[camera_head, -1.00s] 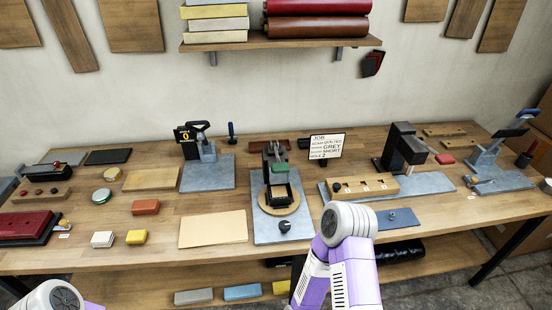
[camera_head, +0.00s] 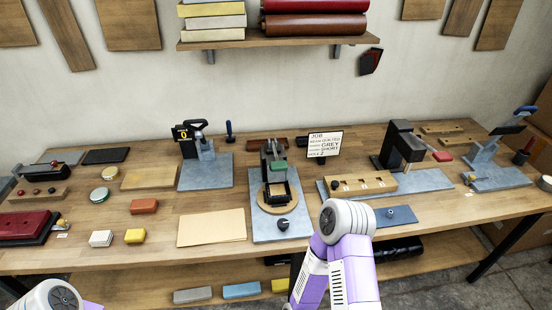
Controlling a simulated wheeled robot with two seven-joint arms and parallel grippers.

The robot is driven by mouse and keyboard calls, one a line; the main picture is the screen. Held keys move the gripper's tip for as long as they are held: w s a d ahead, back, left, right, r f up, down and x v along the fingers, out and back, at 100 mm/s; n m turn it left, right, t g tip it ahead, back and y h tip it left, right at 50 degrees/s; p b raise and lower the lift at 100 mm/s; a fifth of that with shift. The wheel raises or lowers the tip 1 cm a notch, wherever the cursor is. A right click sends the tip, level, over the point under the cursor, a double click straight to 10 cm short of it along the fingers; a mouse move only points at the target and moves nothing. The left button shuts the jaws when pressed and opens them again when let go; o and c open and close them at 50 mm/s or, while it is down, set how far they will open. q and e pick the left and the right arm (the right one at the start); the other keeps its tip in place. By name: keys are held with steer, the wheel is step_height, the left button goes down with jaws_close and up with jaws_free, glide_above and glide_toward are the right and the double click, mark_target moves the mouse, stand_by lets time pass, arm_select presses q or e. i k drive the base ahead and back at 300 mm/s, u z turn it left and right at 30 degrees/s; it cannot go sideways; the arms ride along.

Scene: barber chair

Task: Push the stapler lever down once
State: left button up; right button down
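Several bench machines stand on the wooden workbench (camera_head: 107,240); none is clearly marked as the stapler. A machine with a black lever (camera_head: 195,124) and a display reading 0 (camera_head: 183,135) stands on a grey plate at the back left. A machine with a blue-handled lever (camera_head: 525,111) stands on a grey plate at the far right, its lever raised. Both my grippers are outside the picture. Only the white joint and purple links of my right arm show at bottom centre, and a white joint of my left arm at bottom left.
A centre press (camera_head: 273,160) holds a round wooden disc. A black press (camera_head: 398,146) stands right of it, behind a wooden block with holes (camera_head: 361,184). A job sign (camera_head: 325,143) stands between them. A tan sheet (camera_head: 211,227), red pad (camera_head: 25,225) and small blocks lie at left.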

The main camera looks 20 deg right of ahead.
mark_target(278, 166)
steer(key=u, duration=2.2)
steer(key=k, duration=0.95)
steer(key=z, duration=1.55)
steer(key=i, duration=0.7)
steer(key=z, duration=0.05)
